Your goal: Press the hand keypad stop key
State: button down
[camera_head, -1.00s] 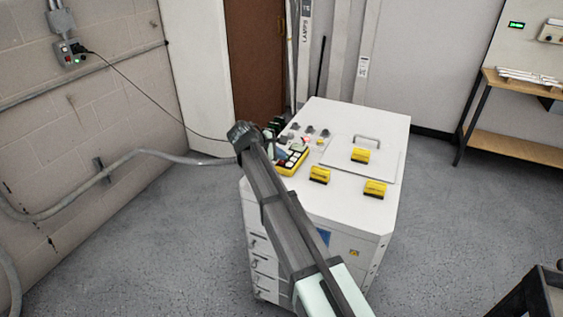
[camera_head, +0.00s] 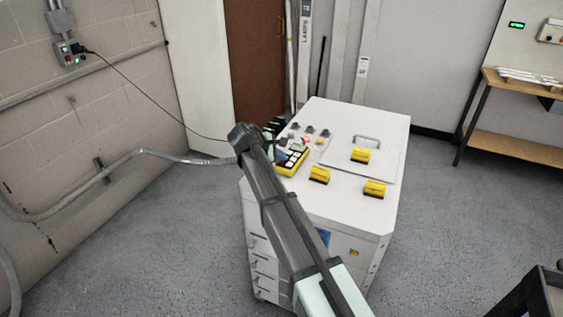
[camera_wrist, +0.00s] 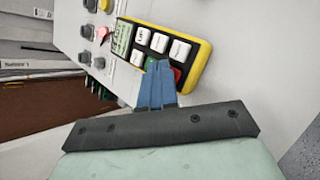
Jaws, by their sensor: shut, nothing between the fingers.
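The hand keypad (camera_head: 291,161) is a yellow-edged unit on the white cabinet's top, just right of my arm. The wrist view shows its black face (camera_wrist: 165,50) with a small display (camera_wrist: 122,37), white keys, a green key (camera_wrist: 151,62) and a red key (camera_wrist: 177,74). My gripper (camera_wrist: 162,64) is shut and empty. Its blue fingertips overlap the keypad's lower row, between the green and red keys, partly covering both. I cannot tell whether the tips touch a key. No key label reading stop is legible.
The white cabinet (camera_head: 345,215) carries grey knobs (camera_head: 309,129), a red-lit button (camera_head: 305,140), several yellow blocks (camera_head: 374,188) and a handled panel (camera_head: 398,165). A wooden bench (camera_head: 510,145) stands at the right. A conduit (camera_head: 125,157) runs along the left wall.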

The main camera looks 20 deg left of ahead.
aim_at(280, 163)
dwell(0.4)
jog(key=shift+r, duration=0.75)
jog(key=shift+r, duration=2.55)
